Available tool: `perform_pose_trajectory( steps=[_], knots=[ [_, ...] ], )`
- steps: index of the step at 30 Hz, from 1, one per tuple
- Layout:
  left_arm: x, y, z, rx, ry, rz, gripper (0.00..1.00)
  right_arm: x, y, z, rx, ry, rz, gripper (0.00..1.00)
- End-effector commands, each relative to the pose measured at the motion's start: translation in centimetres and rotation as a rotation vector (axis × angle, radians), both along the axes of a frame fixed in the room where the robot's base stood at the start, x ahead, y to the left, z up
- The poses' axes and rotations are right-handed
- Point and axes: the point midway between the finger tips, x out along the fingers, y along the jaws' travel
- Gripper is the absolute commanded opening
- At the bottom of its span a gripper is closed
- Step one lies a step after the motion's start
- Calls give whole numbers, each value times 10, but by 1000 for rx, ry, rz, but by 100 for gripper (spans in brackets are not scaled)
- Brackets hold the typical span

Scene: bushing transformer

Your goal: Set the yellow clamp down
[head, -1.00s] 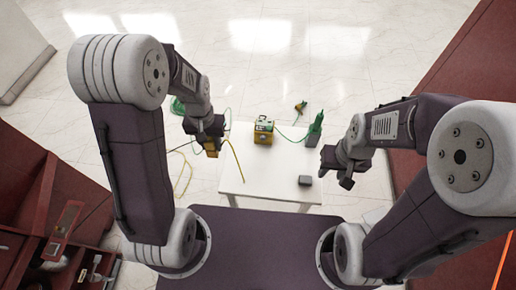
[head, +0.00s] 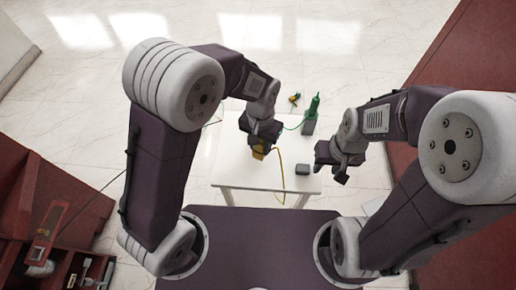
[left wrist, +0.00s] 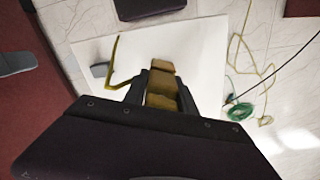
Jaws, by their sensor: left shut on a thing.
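The yellow clamp (head: 258,152) is held in my left gripper (head: 257,146), above the middle of the white table (head: 232,172). In the left wrist view the clamp (left wrist: 161,84) sits between the two dark fingers of my left gripper (left wrist: 160,92), which are shut on it. A yellow cable (head: 281,165) trails from it to the right and also shows in the left wrist view (left wrist: 115,62). I cannot tell whether the clamp touches the table. My right gripper (head: 334,168) is empty at the table's right edge; its jaws appear apart.
A dark grey block (head: 303,169) lies near the table's front right. A green bushing-like object (head: 312,113) stands at the back right, with a small yellow-green item (head: 294,98) beyond it. In the left wrist view, green cable (left wrist: 240,111) coils on the floor.

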Motion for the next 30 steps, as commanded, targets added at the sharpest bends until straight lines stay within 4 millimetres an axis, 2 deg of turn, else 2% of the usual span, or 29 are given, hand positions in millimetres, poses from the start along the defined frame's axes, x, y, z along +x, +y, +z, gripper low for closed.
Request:
perform_pose_trajectory(
  steps=[4,12,16,23,27,30],
  knots=[
    [-2,14,-8,1,2,5,0,0,0,-2,0,0,0,38],
    [-15,86,-53,2,4,9,0,0,0,-14,0,0,0,38],
    [-18,109,-66,0,2,7,0,0,0,-17,0,0,0,38],
    [-19,116,-73,0,1,1,0,0,0,-18,0,0,0,38],
    [-20,116,-100,1,4,1,0,0,0,-27,0,0,0,38],
    [-20,116,-109,1,2,1,0,0,0,-28,0,0,0,38]
  ],
)
